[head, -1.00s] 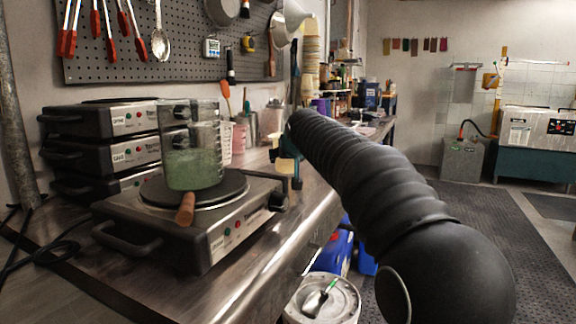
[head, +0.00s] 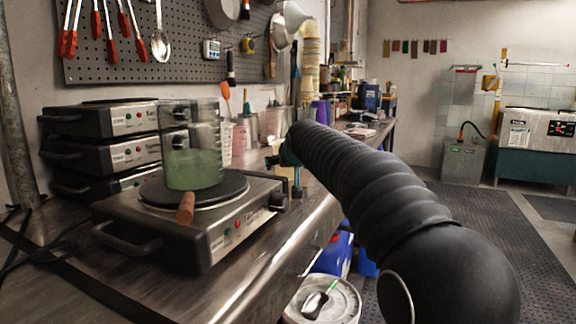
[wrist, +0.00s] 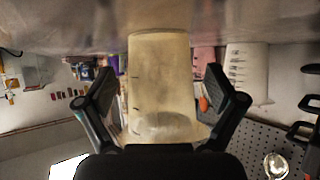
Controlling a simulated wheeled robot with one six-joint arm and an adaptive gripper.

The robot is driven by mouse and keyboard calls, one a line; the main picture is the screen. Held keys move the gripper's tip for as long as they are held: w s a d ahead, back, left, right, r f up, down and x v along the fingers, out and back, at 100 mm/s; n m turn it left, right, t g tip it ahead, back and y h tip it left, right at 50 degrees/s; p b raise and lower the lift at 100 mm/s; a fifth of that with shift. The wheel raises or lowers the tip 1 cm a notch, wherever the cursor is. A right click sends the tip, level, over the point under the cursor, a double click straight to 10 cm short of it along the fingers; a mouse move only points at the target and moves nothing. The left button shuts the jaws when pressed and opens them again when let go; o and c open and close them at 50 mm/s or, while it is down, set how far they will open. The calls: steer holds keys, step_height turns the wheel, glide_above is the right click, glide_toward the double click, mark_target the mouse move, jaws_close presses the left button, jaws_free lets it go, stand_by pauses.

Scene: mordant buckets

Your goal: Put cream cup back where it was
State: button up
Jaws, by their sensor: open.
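The cream cup (wrist: 160,85) is a tall translucent cream-coloured beaker with dark marks on its side. In the wrist view, which is upside down, its base meets the steel bench top (wrist: 80,25). My gripper (wrist: 165,90) is open, with one finger on each side of the cup and gaps showing between fingers and cup. In the head view my gripper (head: 284,165) is over the bench's front edge, just right of the hot plate, and the cream cup (head: 282,173) is mostly hidden behind it.
Behind the cup are a pink cup (head: 239,138) and a white marked beaker (wrist: 245,75). A stack of hot plates (head: 100,120) stands left. A lidded bucket (head: 325,298) is below the bench.

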steer(key=shift+r, duration=0.25)
steer(key=shift+s+d+r, duration=0.1)
steer(key=shift+s, duration=0.2)
steer(key=b+v, duration=0.1)
steer(key=v, duration=1)
steer(key=shift+s+r, duration=0.1)
steer(key=s+d+f+m+g+h, duration=0.1)
steer(key=s+d+f+g, duration=0.1)
steer(key=s+d+f, duration=0.6)
steer(key=s+d+f+m+g+h, duration=0.1)
steer(key=s+d+f, duration=0.5)
steer(key=s, duration=0.5)
steer(key=s+d+f+g, duration=0.1)
steer(key=s+d+f, duration=0.2)
steer(key=s+f, duration=0.4)
steer(key=s+d+f+m+g+h, duration=0.1)
steer(key=s+d+f+g, duration=0.1)
steer(key=s+f, duration=0.6)
steer(key=s+d, duration=0.1)
steer(key=s, duration=0.2)
steer(key=shift+s+d, duration=0.2)
steer(key=shift+s, duration=0.15)
